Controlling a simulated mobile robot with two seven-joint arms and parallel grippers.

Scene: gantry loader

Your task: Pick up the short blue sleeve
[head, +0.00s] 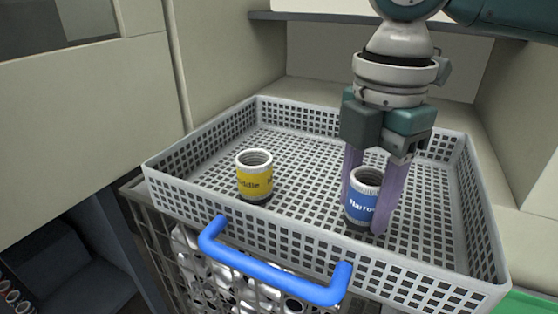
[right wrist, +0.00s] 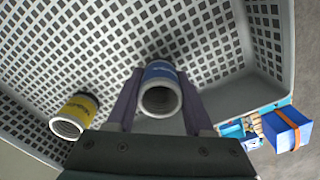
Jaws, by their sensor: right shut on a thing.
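The short blue sleeve (head: 361,203) is a ribbed ring with a blue label on a white body. It is in the grey perforated tray (head: 300,236), towards its right side. My right gripper (head: 370,218) reaches down from above and is shut on the blue sleeve, one purple finger on each side. In the right wrist view the sleeve (right wrist: 160,92) sits between the two fingers (right wrist: 158,105). Whether its base touches the tray floor is hard to tell. My left gripper is not in view.
A yellow-labelled sleeve (head: 255,178) stands in the tray to the left; it also shows in the right wrist view (right wrist: 78,112). A blue handle (head: 270,270) is at the tray's front. Cream walls stand close behind and beside the tray. The tray's middle floor is free.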

